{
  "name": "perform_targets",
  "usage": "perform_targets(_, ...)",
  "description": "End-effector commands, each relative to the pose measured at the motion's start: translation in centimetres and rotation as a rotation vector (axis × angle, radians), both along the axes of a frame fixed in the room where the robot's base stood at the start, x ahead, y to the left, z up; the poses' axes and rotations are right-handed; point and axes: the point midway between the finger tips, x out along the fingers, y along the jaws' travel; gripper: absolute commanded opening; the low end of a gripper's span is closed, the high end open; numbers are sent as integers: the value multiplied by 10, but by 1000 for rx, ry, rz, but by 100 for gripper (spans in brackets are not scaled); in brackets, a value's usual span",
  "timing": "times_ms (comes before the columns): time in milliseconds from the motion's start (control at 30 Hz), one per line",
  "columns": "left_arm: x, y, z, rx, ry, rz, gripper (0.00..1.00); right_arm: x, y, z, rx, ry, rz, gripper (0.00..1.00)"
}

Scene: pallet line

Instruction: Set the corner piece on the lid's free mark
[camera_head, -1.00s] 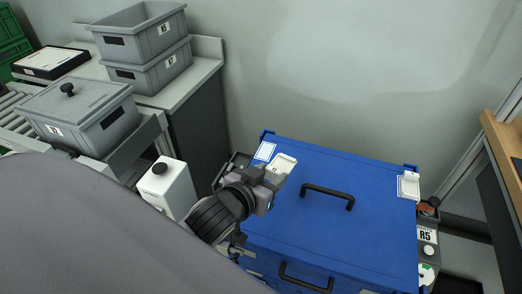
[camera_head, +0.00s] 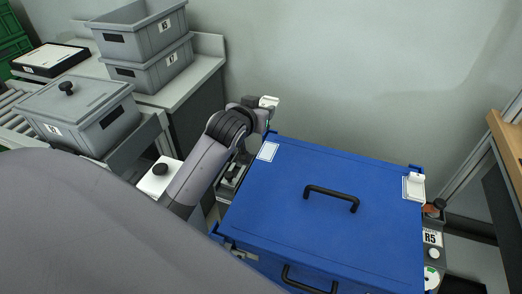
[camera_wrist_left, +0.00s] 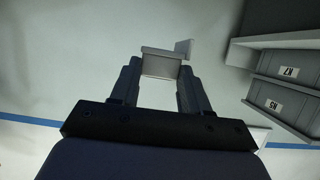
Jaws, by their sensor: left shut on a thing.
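My left gripper (camera_head: 261,108) is shut on a pale corner piece (camera_head: 269,101). It holds the piece up beyond the back left corner of the blue lid (camera_head: 300,230), apart from it. In the left wrist view the corner piece (camera_wrist_left: 162,63) sits between the fingertips (camera_wrist_left: 159,80), with one raised edge. The lid's white mark (camera_head: 268,151) at its back left corner is bare and fully visible. Another pale corner piece (camera_head: 413,187) sits at the lid's back right corner. My right gripper is not in view.
A black handle (camera_head: 331,198) stands up from the lid's middle. Grey bins (camera_head: 148,70) are stacked on the bench at the back left, with a lidded grey bin (camera_head: 78,115) in front. A unit labelled R5 (camera_head: 432,238) stands right of the blue box.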

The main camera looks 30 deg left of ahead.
Motion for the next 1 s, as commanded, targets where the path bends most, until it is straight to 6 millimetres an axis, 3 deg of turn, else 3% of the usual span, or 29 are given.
perform_targets(100, -1, 0, -36, 0, 5, 0, 16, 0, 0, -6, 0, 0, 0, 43)
perform_targets(300, 0, -1, -79, -1, 1, -1, 16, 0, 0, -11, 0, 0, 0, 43)
perform_targets(533, 0, 0, -100, 0, 0, 0, 16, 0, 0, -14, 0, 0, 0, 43)
perform_targets(767, 0, 0, -133, 1, 0, 0, 16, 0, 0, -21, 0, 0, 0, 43)
perform_targets(1000, 0, -1, -136, 0, -3, -1, 16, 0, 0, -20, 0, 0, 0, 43)
